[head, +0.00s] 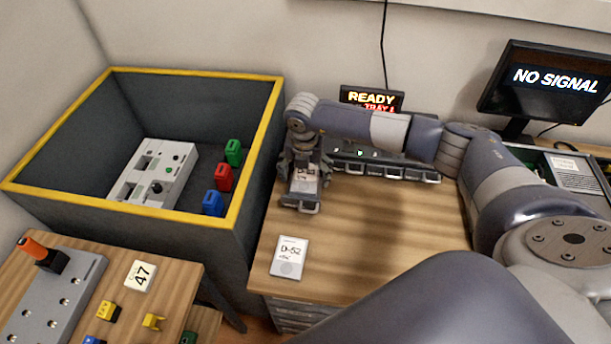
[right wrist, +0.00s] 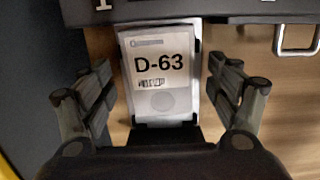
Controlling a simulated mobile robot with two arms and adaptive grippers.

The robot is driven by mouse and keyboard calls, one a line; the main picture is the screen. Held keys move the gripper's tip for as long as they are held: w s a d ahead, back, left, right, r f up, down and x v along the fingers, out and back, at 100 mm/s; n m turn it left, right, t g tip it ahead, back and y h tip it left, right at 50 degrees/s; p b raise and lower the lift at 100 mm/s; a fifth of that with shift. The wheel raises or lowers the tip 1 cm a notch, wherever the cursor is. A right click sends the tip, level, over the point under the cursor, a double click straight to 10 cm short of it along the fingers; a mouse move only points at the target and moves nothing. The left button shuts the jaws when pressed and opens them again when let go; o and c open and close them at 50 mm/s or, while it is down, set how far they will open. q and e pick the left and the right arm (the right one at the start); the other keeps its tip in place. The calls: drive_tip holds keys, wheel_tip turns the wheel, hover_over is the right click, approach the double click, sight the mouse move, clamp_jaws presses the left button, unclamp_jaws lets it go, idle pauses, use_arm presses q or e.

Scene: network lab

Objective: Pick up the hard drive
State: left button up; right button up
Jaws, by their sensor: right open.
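A hard drive labelled D-63 (right wrist: 158,72) sits in a dark tray with a handle on the desk; it also shows in the head view (head: 304,181). My right gripper (head: 301,166) is above this drive, pointing down. In the right wrist view its fingers (right wrist: 162,95) are open, one on each side of the drive, with gaps between. A second hard drive labelled D-52 (head: 289,257) lies flat and loose near the desk's front left. My left gripper is not in view.
A dark unit with several handled bays (head: 385,166) stands behind the gripper. A READY sign (head: 371,99) and a NO SIGNAL monitor (head: 548,88) are at the back. A yellow-rimmed bin (head: 262,150) stands left. The desk's middle (head: 380,225) is clear.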

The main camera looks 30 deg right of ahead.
drive_tip(key=c, duration=1.1)
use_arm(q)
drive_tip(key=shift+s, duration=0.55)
use_arm(e)
drive_tip(key=shift+c, duration=1.4)
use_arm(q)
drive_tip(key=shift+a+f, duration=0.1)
use_arm(e)
drive_tip(key=shift+r, duration=0.15)
drive_tip(key=shift+w+r, duration=0.1)
drive_tip(key=shift+r, duration=0.55)
wheel_tip(320, 180, up, 16)
drive_tip(key=b, duration=0.3)
use_arm(q)
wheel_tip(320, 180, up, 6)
drive_tip(key=p, duration=0.9)
use_arm(e)
drive_tip(key=g, duration=0.1)
hover_over(305, 182)
wheel_tip(305, 182, down, 9)
use_arm(q)
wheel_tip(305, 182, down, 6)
drive_tip(key=b, duration=0.6)
use_arm(e)
drive_tip(key=shift+y, duration=0.3)
drive_tip(key=shift+w+f, duration=0.1)
drive_tip(key=shift+f, duration=3.75)
